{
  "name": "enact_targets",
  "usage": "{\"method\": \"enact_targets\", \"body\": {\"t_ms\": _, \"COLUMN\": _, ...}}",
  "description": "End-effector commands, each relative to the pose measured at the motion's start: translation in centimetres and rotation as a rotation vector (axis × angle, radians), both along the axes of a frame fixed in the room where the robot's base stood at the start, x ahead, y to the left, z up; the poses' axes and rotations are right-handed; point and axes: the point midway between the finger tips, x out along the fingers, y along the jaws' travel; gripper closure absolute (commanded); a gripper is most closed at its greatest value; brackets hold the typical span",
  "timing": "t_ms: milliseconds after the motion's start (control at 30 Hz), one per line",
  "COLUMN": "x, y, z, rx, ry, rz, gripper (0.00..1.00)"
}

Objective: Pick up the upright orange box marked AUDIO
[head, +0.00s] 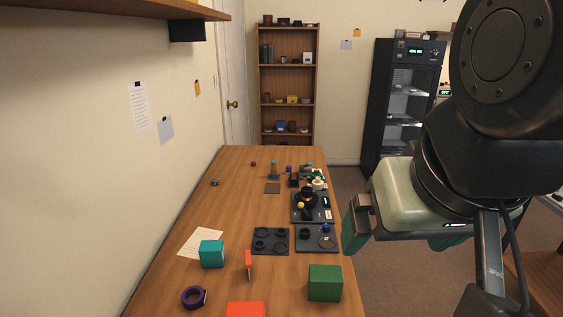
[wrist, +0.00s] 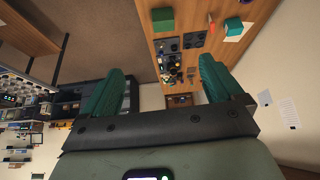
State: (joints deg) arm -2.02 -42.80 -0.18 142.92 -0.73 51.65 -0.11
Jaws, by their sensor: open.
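A thin upright orange box (head: 248,265) stands on the wooden table between a teal block and a green block. Another orange box (head: 245,310) is cut off by the bottom edge of the head view. I cannot read an AUDIO mark on either. A small orange shape (wrist: 211,24) shows near the top of the wrist view. My gripper (head: 402,236) has green fingers and hangs in the air to the right of the table, away from both boxes. In the wrist view its fingers (wrist: 162,75) are spread wide with nothing between them.
On the table (head: 195,270) are a teal block (head: 212,253), a green block (head: 325,283), a purple tape ring (head: 193,297), paper (head: 200,242) and dark trays (head: 270,241). Small parts crowd the far right side. A wall runs along the left, with a shelf (head: 130,8) overhead.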

Motion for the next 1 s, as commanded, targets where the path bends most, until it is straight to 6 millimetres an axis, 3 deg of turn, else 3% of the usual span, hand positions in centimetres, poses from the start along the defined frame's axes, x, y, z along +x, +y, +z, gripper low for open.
{"method": "enact_targets", "body": {"t_ms": 233, "x": 0.7, "y": 0.4, "z": -0.7, "rx": 0.009, "ry": 0.042, "rz": 0.016, "gripper": 0.06}}
{"method": "enact_targets", "body": {"t_ms": 467, "x": 4.4, "y": 2.4, "z": -4.5, "rx": 0.114, "ry": 0.278, "rz": 0.017, "gripper": 0.06}}
{"method": "enact_targets", "body": {"t_ms": 767, "x": 9.8, "y": 4.5, "z": -11.5, "rx": 0.373, "ry": 0.655, "rz": -0.179, "gripper": 0.06}}
{"method": "enact_targets", "body": {"t_ms": 1000, "x": 13.2, "y": 6.1, "z": -18.4, "rx": 0.616, "ry": 0.947, "rz": -0.356, "gripper": 0.06}}
